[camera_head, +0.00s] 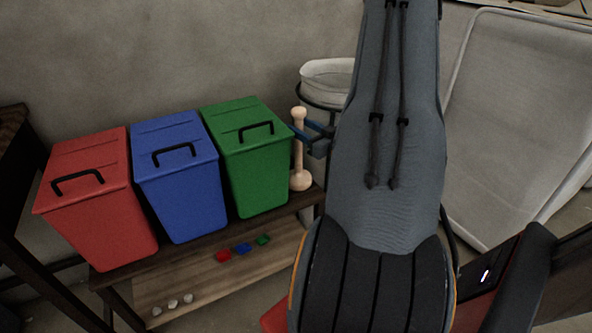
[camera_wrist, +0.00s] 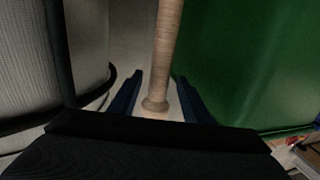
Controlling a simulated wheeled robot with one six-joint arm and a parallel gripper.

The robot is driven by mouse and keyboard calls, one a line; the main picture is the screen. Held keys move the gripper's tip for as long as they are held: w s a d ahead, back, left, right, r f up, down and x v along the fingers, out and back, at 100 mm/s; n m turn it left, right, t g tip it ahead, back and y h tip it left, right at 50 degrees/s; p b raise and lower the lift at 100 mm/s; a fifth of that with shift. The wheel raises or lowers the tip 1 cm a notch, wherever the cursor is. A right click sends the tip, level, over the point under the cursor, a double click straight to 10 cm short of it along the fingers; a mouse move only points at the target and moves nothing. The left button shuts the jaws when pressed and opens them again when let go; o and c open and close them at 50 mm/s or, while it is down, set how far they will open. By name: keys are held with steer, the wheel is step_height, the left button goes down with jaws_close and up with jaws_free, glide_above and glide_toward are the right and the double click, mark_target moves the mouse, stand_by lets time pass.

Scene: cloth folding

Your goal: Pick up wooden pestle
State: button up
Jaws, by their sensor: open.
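The wooden pestle (camera_head: 298,150) is pale and stands upright at the right end of the dark shelf, just right of the green bin. It has a small knob on top, a thin shaft and a wide rounded base. My gripper (camera_head: 303,132) reaches in from the right at the upper shaft, with its blue fingers open. In the wrist view the pestle's shaft (camera_wrist: 166,45) runs down between the two spread fingers (camera_wrist: 158,88), and a rounded end shows near the palm. I cannot tell whether either finger touches it. My arm hides what lies behind it.
Green (camera_head: 254,160), blue (camera_head: 180,185) and red (camera_head: 100,200) lidded bins stand in a row on the shelf (camera_head: 150,262). The green bin is close beside my gripper. A pale basket (camera_head: 325,75) in a dark frame stands behind. Small coloured pieces lie on the lower board (camera_head: 205,275).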

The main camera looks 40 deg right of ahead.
steer(key=w, duration=0.5)
steer(key=shift+d+f, duration=0.1)
steer(key=shift+d, duration=0.05)
jaws_close()
